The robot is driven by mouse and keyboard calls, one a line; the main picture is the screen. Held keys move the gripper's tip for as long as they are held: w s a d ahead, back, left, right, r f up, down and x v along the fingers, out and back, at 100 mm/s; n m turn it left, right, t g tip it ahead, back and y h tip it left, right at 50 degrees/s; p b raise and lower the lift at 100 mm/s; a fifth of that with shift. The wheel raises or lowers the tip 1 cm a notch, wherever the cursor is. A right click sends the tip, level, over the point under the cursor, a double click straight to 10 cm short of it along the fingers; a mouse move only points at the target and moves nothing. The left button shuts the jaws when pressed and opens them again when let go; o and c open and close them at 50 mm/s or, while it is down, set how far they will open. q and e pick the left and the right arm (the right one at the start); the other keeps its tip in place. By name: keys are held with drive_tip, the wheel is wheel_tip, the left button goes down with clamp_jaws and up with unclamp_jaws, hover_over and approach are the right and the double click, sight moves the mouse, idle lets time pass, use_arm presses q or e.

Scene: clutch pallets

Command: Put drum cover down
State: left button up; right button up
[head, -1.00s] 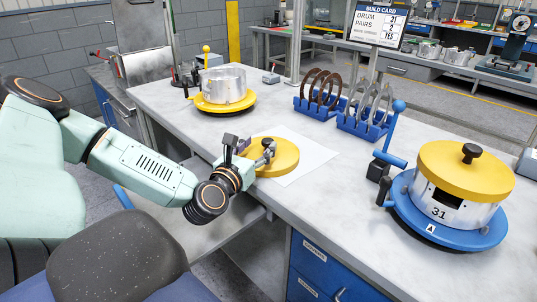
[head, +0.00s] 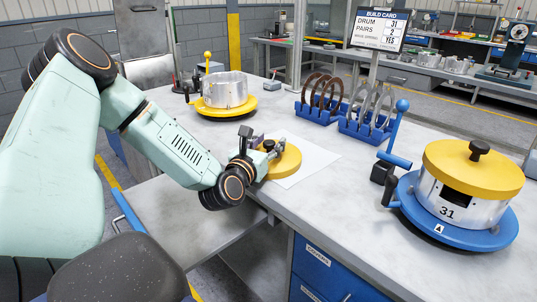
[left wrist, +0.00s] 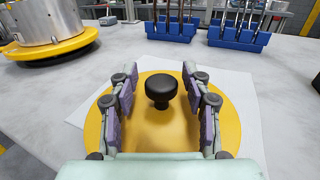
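A round yellow drum cover (head: 287,165) lies flat on a white sheet (head: 316,158) on the workbench. It also shows in the left wrist view (left wrist: 224,140), with a black knob (left wrist: 161,90) at its middle. My left gripper (head: 260,146) is over the cover. In the left wrist view my left gripper (left wrist: 160,80) is open, its purple-padded fingers standing on both sides of the knob with visible gaps. My right gripper is not in view.
A drum marked 31 (head: 425,191) with a yellow cover sits on a blue turntable (head: 475,235) at right. An open drum (head: 224,90) stands on a yellow turntable at back left. Blue racks (head: 318,114) hold rings and shoes. The bench front is clear.

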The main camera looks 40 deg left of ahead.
sight(269, 142)
use_arm(q)
drive_tip(key=shift+w+f, duration=0.1)
drive_tip(key=shift+w, duration=0.05)
drive_tip(key=c, duration=0.7)
drive_tip(key=shift+c, duration=1)
clamp_jaws()
wheel_tip(269, 142, up, 10)
drive_tip(key=p, duration=0.5)
